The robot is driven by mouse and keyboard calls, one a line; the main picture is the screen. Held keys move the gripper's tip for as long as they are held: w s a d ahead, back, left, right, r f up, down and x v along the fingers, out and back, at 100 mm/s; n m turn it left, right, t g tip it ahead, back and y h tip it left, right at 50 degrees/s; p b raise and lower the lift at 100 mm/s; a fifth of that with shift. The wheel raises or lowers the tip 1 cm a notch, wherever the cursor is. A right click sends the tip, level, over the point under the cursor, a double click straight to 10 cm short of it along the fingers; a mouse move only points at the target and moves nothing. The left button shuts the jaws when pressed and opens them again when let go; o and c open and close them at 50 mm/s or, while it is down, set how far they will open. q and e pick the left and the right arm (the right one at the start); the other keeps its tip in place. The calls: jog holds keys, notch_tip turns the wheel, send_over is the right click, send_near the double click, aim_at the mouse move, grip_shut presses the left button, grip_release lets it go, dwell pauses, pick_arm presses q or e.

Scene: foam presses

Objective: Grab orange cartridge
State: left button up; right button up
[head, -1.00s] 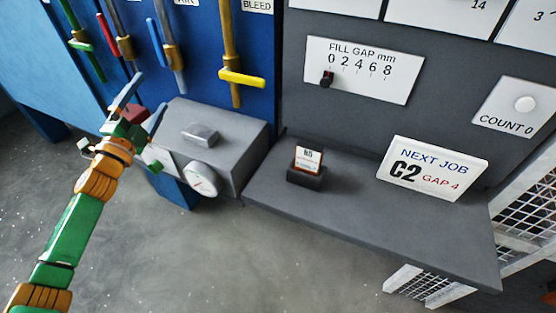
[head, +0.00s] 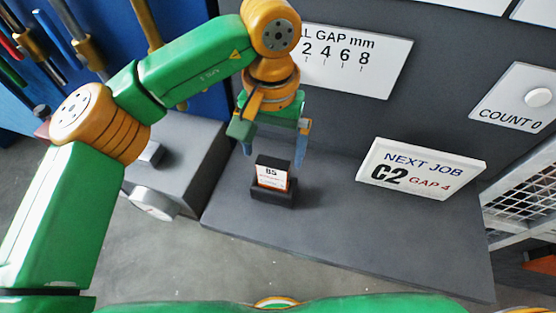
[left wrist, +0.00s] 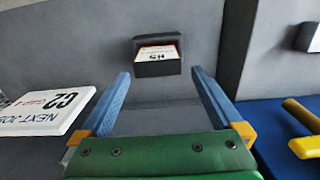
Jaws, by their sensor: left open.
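The cartridge (head: 272,178) has a white label with orange at its edge and dark print that looks like "B5". It sits upright in a small black holder (head: 273,197) on the grey shelf. My left gripper (head: 273,152) is open above and just behind the cartridge, pointing down, with its blue fingers apart. In the left wrist view, the cartridge (left wrist: 157,52) and holder (left wrist: 157,69) lie beyond the open, empty fingertips (left wrist: 161,73), roughly centred between them. The cartridge's far side is hidden. My right gripper is not in view.
A "NEXT JOB C2 GAP 4" sign (head: 421,168) stands on the shelf (head: 365,235) to the right. The grey panel rises behind. The shelf's front is clear.

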aim_at(273, 163)
pick_arm(q)
jog(key=f+p, duration=0.1)
jog(key=s+f+p, duration=0.1)
jog(key=f+p, duration=0.1)
jog(key=shift+f, duration=0.2)
notch_tip(273, 163, down, 3)
jog(key=shift+s+a+r, duration=0.15)
jog(key=shift+r, duration=0.05)
jog(key=shift+f, duration=0.2)
jog(key=shift+w+f, duration=0.1)
jog(key=shift+w, duration=0.15)
jog(key=shift+c, duration=0.9)
jog(key=shift+s, duration=0.1)
jog(key=c, duration=1.1)
jog(key=shift+c, duration=0.2)
